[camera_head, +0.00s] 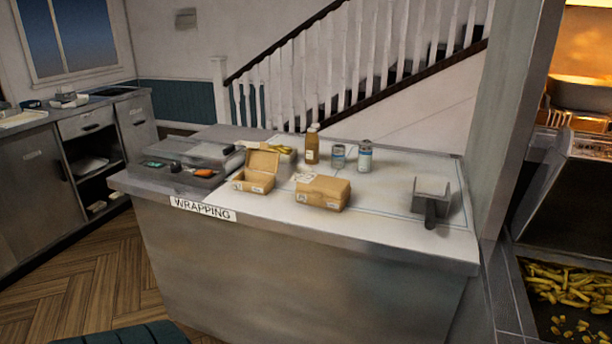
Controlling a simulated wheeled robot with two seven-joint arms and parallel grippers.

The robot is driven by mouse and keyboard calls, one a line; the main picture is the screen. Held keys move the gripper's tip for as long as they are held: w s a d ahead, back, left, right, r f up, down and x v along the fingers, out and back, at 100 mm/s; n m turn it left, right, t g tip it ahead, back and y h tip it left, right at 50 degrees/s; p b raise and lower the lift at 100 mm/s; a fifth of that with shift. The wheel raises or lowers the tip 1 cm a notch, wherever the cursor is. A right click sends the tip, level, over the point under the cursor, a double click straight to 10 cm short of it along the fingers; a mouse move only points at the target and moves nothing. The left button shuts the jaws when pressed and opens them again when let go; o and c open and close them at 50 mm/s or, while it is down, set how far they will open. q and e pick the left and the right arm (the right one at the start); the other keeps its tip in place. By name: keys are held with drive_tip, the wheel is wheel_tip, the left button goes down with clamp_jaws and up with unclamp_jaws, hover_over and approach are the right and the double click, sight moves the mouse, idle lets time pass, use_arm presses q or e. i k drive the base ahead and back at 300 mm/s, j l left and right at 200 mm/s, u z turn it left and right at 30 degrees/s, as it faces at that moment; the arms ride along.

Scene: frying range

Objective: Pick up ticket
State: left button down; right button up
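No ticket can be made out for certain. A small pale patch (307,178), perhaps paper, shows at the back left edge of the closed brown carton (322,193) on the wrapping counter (385,228). An open brown carton (255,180) stands to its left. White labels show on the fronts of both cartons, too small to read. Neither of my grippers is in view.
A sauce bottle (312,148), two cans (365,157), a metal scoop (431,200) and a dark tray (180,172) are on the counter. Chips (565,285) lie in a fryer bay at right. Wooden floor (85,280) is clear at left.

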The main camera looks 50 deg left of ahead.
sight(301, 171)
drive_tip(key=u, duration=1.65)
drive_tip(key=j+z, duration=0.2)
drive_tip(key=j, duration=0.45)
drive_tip(key=j+z, duration=0.25)
drive_tip(key=j, duration=0.4)
drive_tip(key=k+j+z, duration=0.2)
drive_tip(key=j, duration=0.45)
drive_tip(key=i, duration=0.1)
